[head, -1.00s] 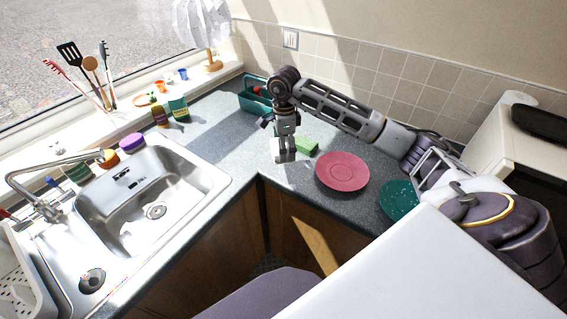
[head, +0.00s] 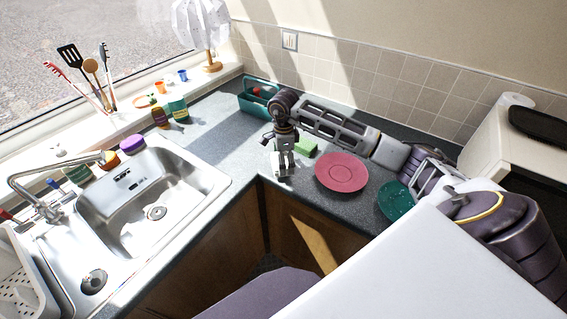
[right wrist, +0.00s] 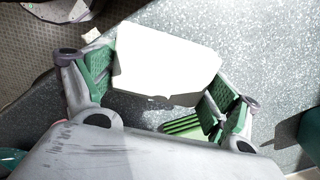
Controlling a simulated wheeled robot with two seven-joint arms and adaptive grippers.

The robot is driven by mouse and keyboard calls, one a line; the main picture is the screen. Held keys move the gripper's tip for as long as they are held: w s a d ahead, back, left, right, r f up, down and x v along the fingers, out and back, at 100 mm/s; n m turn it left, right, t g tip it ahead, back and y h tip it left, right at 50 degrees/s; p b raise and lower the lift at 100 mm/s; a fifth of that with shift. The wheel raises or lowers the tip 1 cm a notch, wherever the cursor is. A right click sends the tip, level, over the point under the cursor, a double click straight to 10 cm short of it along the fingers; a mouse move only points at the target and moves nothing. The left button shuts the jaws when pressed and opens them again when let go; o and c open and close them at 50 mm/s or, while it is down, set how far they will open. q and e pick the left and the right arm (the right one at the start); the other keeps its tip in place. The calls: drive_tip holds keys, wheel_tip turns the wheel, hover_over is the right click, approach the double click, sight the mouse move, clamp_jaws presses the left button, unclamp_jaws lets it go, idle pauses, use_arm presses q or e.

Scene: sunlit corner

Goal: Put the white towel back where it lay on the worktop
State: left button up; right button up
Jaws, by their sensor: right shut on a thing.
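The white towel (right wrist: 165,62) is a small pale piece between the green-padded fingers of my right gripper (right wrist: 165,85) in the right wrist view. In the head view my right gripper (head: 283,172) points down over the worktop (head: 225,148) near its inner corner, left of the pink plate. The gripper is shut on the towel. I cannot tell whether the towel touches the worktop. My left gripper is not in view.
A green sponge (head: 306,147) lies just right of the gripper. A pink plate (head: 342,172) and a teal plate (head: 396,200) lie further right. A teal caddy (head: 256,102) stands behind. The sink (head: 150,190) is at left; worktop between is clear.

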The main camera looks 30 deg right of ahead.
drive_tip(key=shift+f, duration=0.85)
drive_tip(key=shift+f, duration=0.15)
drive_tip(key=o, duration=0.7)
drive_tip(key=shift+r, duration=0.35)
drive_tip(key=shift+r+b, duration=0.85)
drive_tip(key=shift+r, duration=4.95)
